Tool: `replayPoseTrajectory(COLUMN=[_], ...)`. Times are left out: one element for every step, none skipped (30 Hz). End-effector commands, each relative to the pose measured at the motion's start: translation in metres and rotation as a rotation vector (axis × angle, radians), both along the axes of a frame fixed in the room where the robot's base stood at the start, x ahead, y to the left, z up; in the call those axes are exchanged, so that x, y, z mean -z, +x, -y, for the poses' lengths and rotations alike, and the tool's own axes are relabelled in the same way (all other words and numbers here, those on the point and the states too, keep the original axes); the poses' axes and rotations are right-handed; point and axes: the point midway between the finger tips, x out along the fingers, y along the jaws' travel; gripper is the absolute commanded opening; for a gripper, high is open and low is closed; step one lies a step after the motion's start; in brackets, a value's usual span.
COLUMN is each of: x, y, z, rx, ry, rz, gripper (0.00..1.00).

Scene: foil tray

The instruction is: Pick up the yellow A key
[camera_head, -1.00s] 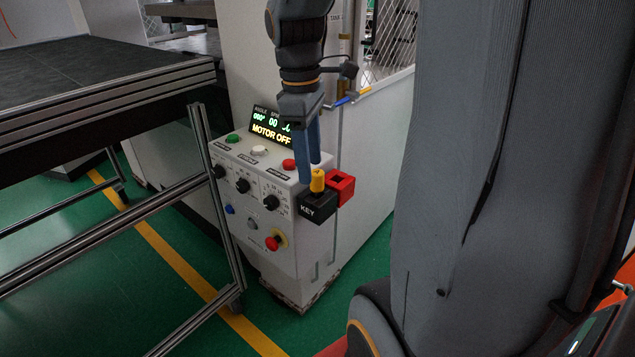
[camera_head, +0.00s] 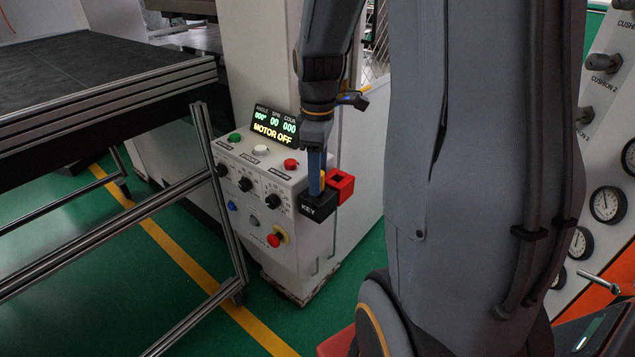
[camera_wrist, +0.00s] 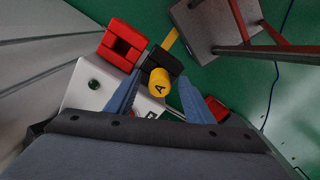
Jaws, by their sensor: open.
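The yellow A key (camera_wrist: 159,83) stands in a black block marked KEY (camera_head: 318,206) at the front corner of the control box. The wrist view shows its round top with the letter A, between my two blue fingers. In the head view, only part of the key (camera_head: 322,181) shows behind a finger. My gripper (camera_wrist: 159,79) is open, with a finger on either side of the key and a visible gap to each. In the head view, my gripper (camera_head: 317,182) points down just over the black block. I cannot tell whether a finger touches the block.
A red block (camera_head: 343,183) with a square opening sits right beside the black block. The white control box (camera_head: 290,245) carries buttons, knobs and a lit MOTOR OFF display (camera_head: 270,128). A metal-framed table (camera_head: 110,95) stands to the left.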

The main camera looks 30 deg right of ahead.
Motion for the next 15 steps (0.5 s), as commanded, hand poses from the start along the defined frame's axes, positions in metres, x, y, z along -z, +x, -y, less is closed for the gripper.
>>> replayPoseTrajectory(x=[0.0028,0.0041,0.0052,0.0057,0.0058,0.0059,0.0058,0.0058,0.0057,0.0057,0.0057,0.0056,0.0056,0.0056,0.0055], y=[-0.0007,-0.0007,-0.0004,-0.0004,-0.0003,-0.0002,-0.0002,-0.0002,-0.0002,-0.0003,-0.0003,-0.0002,-0.0002,-0.0002,-0.0002], z=[-0.0002,-0.0002,-0.0001,-0.0001,-0.0001,-0.0001,-0.0001,-0.0001,-0.0001,-0.0001,-0.0001,-0.0002,-0.0002,-0.0002,-0.0002], rx=[0.0,0.0,0.0,0.0,0.0,0.0,0.0,0.0,0.0,0.0,0.0,0.0,0.0,0.0,0.0], ry=[0.001,0.0,0.0,0.0,0.0,0.0,0.0,0.0,0.0,0.0,0.0,0.0,0.0,0.0,0.0], rz=[-0.002,-0.001,0.0,0.0,0.0,0.0,0.0,0.0,0.0,0.0,0.0,0.0,0.0,0.0,0.0], gripper=[0.48,0.48,0.48,0.48,0.48,0.48,0.48,0.48,0.48,0.43,0.38,0.31,0.26,0.21,0.14])
